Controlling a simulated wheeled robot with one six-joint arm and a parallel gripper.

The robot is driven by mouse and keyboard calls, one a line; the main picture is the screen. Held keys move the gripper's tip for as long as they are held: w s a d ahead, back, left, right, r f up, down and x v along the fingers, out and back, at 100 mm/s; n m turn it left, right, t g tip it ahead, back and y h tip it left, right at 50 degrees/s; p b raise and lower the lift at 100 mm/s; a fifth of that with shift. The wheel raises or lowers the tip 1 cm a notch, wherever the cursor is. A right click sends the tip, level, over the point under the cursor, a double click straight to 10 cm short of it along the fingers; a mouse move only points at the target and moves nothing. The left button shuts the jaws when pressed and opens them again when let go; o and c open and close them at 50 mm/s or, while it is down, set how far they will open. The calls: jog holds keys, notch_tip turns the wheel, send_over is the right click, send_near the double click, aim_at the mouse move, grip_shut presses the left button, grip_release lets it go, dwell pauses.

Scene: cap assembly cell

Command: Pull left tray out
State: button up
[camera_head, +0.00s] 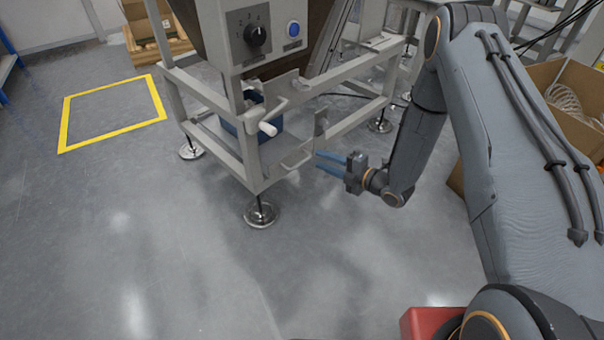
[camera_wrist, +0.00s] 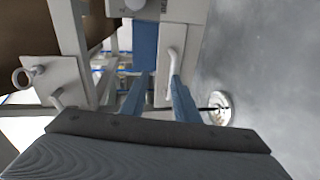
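The left tray (camera_head: 233,146) is a grey tray low in the metal machine frame, with a blue bin (camera_head: 260,122) on it. Its pale bar handle (camera_head: 297,160) faces my gripper. My gripper (camera_head: 317,160) is just right of this handle, its two blue fingers apart and pointing at it. In the wrist view the handle (camera_wrist: 172,62) appears ahead of my gripper (camera_wrist: 158,82), close to the right fingertip. Nothing is seen held between the fingers. I cannot tell whether a finger touches the handle.
A control box (camera_head: 262,38) with a black knob and blue button sits above the tray. A round machine foot (camera_head: 261,213) stands on the floor in front. A cardboard box (camera_head: 570,95) is at the right. Open floor lies in front, with a yellow-marked square (camera_head: 112,112) at left.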

aim_at(302, 162)
jog(key=w+a+f+b, duration=0.1)
jog(key=a, duration=0.1)
jog(key=w+a+f+n+y+b, duration=0.1)
jog(key=a+b, duration=0.1)
jog(key=a, duration=0.1)
jog(key=w+a+f+y+b, duration=0.1)
jog(key=a+f+b, duration=0.1)
jog(key=shift+a+n, duration=0.3)
grip_shut()
